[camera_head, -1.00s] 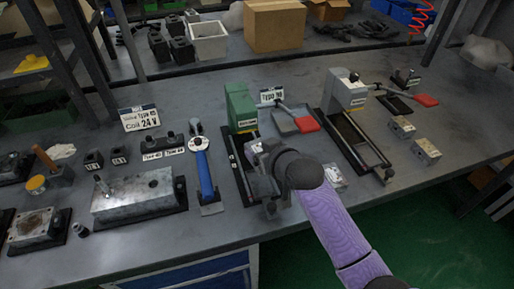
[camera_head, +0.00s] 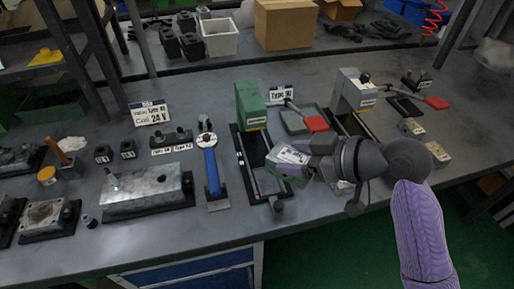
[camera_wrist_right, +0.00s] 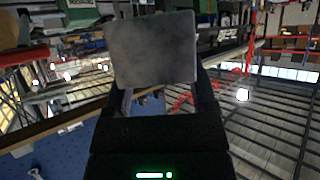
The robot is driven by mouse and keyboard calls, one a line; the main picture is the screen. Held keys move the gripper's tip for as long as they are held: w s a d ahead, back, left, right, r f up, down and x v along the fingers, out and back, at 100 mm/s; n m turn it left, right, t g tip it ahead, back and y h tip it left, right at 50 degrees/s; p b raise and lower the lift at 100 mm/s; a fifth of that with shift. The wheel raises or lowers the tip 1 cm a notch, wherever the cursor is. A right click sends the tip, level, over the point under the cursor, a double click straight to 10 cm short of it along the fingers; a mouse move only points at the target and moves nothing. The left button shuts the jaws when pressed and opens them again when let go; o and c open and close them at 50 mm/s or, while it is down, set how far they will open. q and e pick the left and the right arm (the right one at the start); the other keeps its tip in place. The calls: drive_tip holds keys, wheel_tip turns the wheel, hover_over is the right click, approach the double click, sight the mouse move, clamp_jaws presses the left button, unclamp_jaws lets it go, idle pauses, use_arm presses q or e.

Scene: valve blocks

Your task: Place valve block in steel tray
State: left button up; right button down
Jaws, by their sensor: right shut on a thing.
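My right gripper (camera_head: 312,160) is shut on a valve block (camera_head: 290,155), a grey metal block with a pale printed label on the side facing the head camera. It is held tilted over the black-edged channel in front of the green block. In the right wrist view the held block (camera_wrist_right: 152,48) shows a plain grey face between the fingers. A shallow grey tray (camera_head: 295,124) lies behind my gripper with a red piece at its right; I cannot tell whether it is the steel tray. My left gripper is not in view.
The green block (camera_head: 250,105) and a grey upright block (camera_head: 351,91) stand at the heads of long black fixtures. Two metal blocks (camera_head: 411,128) (camera_head: 437,154) sit at the right. A blue-handled tool (camera_head: 211,170) and a metal plate fixture (camera_head: 147,190) are at the left.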

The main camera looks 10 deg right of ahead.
sight(286, 149)
drive_tip(key=w+f+m+h, duration=0.1)
drive_tip(key=w, duration=0.1)
drive_tip(key=w+f+m+t+h, duration=0.1)
drive_tip(key=w+f, duration=0.1)
drive_tip(key=w+f+m+t, duration=0.1)
drive_tip(key=w, duration=0.1)
drive_tip(key=shift+w+d+f+m+h, duration=0.1)
drive_tip(key=shift+f+m+h, duration=0.2)
drive_tip(key=shift+h, duration=0.1)
drive_tip(key=w+f+m+h+b, duration=0.1)
drive_tip(key=f, duration=0.3)
drive_tip(key=w+a+f+m+h+b, duration=0.1)
drive_tip(key=w+f, duration=0.1)
drive_tip(key=f, duration=0.3)
drive_tip(key=w+f+t+h+b, duration=0.1)
drive_tip(key=w+f+b, duration=0.1)
drive_tip(key=f, duration=0.3)
drive_tip(key=shift+a+m, duration=0.25)
drive_tip(key=shift+m, duration=0.15)
drive_tip(key=shift+f, duration=0.25)
drive_tip(key=shift+s, duration=0.15)
drive_tip(key=shift+c, duration=0.7)
unclamp_jaws()
drive_tip(key=shift+f, duration=0.15)
drive_tip(key=shift+o, duration=0.7)
